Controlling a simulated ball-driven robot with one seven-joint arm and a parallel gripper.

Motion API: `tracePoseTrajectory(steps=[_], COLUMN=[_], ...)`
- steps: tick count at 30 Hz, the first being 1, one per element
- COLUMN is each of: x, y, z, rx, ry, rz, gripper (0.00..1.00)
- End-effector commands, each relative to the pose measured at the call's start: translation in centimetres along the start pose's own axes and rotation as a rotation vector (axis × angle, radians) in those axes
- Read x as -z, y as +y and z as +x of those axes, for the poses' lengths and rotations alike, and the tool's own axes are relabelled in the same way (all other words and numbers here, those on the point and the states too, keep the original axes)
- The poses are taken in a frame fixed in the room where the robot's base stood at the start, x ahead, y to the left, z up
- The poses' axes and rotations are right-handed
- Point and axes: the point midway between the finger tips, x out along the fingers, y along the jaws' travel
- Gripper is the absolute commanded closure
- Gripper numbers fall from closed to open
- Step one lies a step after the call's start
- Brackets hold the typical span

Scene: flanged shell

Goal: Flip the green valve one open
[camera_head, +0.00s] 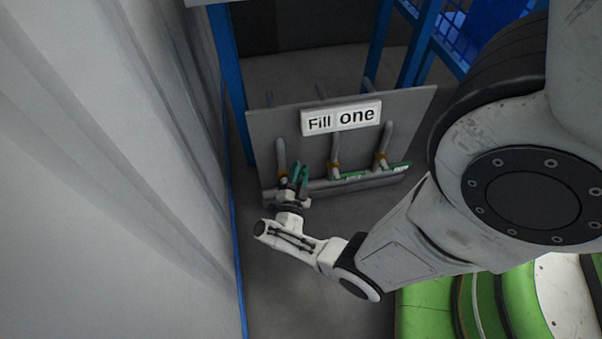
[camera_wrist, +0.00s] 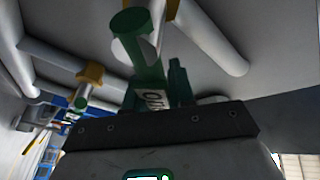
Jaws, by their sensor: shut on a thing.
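A grey panel (camera_head: 310,120) carries pipes with brass-coloured valves. My gripper (camera_head: 300,174) is at the left valve (camera_head: 283,176), low on the panel. In the wrist view, my gripper (camera_wrist: 162,82) is shut on the green valve handle (camera_wrist: 154,99), whose white label shows part of the word "one". The brass fitting (camera_wrist: 166,9) of this valve shows at the top of the wrist view. The gripper hides most of the handle in the head view, so its exact angle is hard to tell.
A sign (camera_head: 341,118) reads "Fill one". The middle valve's green handle (camera_head: 353,176) and the right valve's green handle (camera_head: 399,167) lie about sideways. A pale wall (camera_head: 120,180) stands close on the left. Blue frame posts (camera_head: 228,80) stand by the panel. Bare floor (camera_head: 330,240) lies in front.

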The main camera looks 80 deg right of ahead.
Motion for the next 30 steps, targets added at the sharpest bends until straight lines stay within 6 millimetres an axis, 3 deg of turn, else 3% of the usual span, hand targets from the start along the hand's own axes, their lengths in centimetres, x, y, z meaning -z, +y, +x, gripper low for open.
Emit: tracePoseTrajectory(steps=[20, 21, 26, 30], x=[-0.09, -0.09, -0.05, -0.03], y=[-0.32, -0.32, -0.34, -0.44], z=[-0.2, -0.2, -0.15, -0.1], rx=[0.023, 0.022, 0.022, 0.023], ry=[0.006, 0.006, 0.007, 0.009], rz=[-0.053, -0.053, -0.053, -0.051], gripper=[1.0, 0.73, 0.57, 0.56])
